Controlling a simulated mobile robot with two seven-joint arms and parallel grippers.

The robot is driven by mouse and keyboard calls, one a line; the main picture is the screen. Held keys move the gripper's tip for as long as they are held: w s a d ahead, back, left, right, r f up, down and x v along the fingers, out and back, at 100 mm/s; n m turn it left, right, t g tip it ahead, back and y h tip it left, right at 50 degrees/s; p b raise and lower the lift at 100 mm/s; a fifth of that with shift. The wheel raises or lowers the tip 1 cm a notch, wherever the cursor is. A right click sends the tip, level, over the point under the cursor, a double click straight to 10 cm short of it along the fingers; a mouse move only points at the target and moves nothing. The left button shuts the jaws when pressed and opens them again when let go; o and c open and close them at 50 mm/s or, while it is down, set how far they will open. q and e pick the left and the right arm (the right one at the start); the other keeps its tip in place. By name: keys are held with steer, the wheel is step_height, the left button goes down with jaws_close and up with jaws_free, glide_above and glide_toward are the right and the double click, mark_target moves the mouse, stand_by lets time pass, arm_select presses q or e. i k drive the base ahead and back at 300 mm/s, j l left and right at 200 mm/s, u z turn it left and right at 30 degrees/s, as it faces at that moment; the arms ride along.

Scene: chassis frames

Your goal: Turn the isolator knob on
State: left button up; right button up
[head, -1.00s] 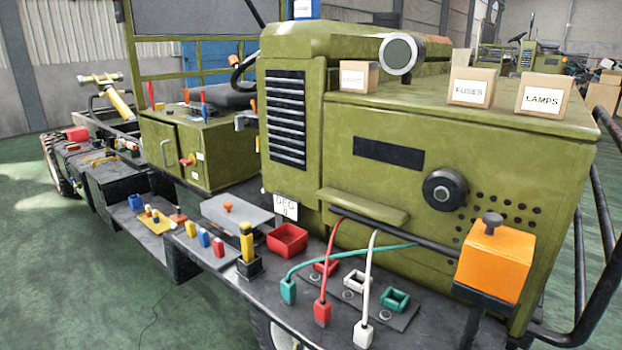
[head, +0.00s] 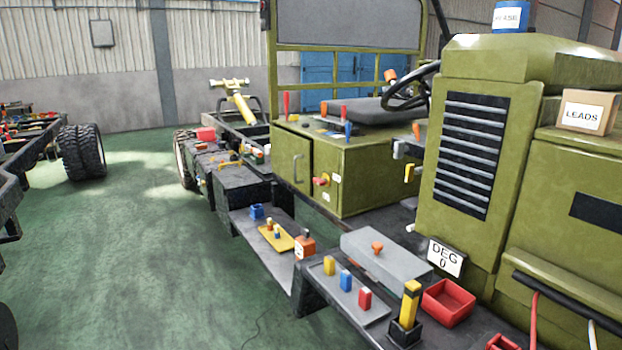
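A small red knob (head: 320,181), which looks like the isolator knob, sits on the front of the green cabinet (head: 369,187), right of its door handle (head: 298,168). A little yellow shows beside the knob, and white labels are next to it. The knob is too small to tell which way it is turned. Neither of my grippers is in view.
A dark ledge runs along the vehicle's side, holding a grey box (head: 386,259), a red tray (head: 447,302), a yellow-and-black post (head: 408,307) and coloured blocks. The green floor (head: 130,240) at left is clear.

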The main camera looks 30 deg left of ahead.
mark_target(321, 181)
steer(key=i+j, duration=0.15)
steer(key=j, duration=0.3)
steer(key=i+j, duration=0.15)
steer(key=j, duration=0.35)
steer(key=i+j, duration=0.15)
steer(key=j, duration=0.3)
steer(key=i+j, duration=0.2)
steer(key=j, duration=0.25)
steer(key=i+j, duration=0.15)
steer(key=j, duration=0.3)
steer(key=i+j, duration=0.15)
steer(key=j, duration=0.35)
steer(key=i+j, duration=0.15)
steer(key=j, duration=0.3)
steer(key=i+j, duration=0.15)
steer(key=j, duration=0.3)
